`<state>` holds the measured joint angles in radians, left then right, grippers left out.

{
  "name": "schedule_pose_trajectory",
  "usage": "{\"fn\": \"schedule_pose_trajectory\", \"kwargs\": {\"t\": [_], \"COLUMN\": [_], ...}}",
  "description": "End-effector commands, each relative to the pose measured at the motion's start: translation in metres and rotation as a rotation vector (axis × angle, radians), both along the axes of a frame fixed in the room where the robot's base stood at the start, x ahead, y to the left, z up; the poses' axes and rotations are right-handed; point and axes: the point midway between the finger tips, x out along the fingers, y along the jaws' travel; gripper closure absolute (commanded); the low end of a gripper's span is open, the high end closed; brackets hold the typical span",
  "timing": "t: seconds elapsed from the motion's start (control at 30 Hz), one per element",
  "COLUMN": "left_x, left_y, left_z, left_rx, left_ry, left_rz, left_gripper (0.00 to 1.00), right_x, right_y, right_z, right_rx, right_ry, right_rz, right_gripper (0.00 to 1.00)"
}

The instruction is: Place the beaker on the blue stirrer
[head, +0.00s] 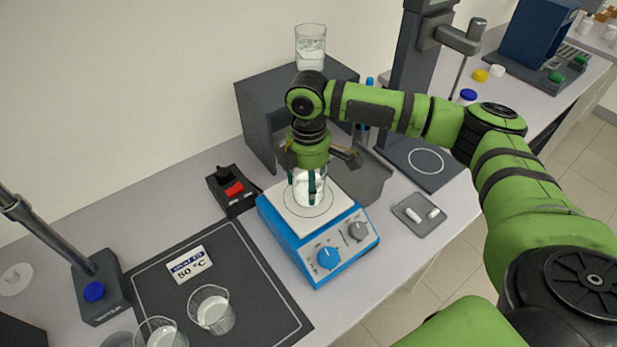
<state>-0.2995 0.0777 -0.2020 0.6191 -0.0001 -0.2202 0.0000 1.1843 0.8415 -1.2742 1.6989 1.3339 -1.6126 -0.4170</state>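The blue stirrer (318,262) stands mid-bench, with a white square top plate and two knobs on its front. A clear beaker (303,196) with pale contents is over the ring marked on the plate. My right gripper (303,184) points down from above with its fingers at the beaker's sides and appears shut on it. The beaker looks upright. Its upper part is hidden by the gripper, and I cannot tell whether its base touches the plate. My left gripper is not in view.
A red-switch box (232,192) is left of the stirrer, and a small tray (422,216) right. Behind, a grey stand (262,112) carries another beaker (311,48).

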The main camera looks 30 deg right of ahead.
Motion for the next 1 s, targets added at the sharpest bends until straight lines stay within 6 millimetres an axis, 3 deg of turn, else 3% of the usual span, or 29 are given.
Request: {"fn": "schedule_pose_trajectory", "kwargs": {"t": [0.2,0.23,0.27,0.73,0.87,1.0], "left_x": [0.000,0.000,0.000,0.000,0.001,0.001], "left_y": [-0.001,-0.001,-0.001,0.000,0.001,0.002], "left_z": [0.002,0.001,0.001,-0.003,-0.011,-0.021], "left_rx": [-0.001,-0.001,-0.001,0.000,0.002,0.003], "left_ry": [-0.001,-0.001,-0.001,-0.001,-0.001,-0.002], "left_rz": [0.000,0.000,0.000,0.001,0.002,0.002], "left_gripper": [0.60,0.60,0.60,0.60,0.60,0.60], "right_x": [0.000,0.000,0.000,0.001,0.002,0.002], "right_y": [0.001,0.000,0.000,0.000,0.000,0.000], "right_z": [-0.002,-0.002,-0.002,0.004,0.022,0.053], "right_rx": [0.001,0.001,0.001,0.002,0.002,0.002], "right_ry": [-0.001,-0.001,-0.001,-0.004,-0.006,-0.008], "right_rz": [0.000,0.000,0.000,-0.001,0.000,0.000], "right_gripper": [0.76,0.21,0.09,0.09,0.09,0.09]}}
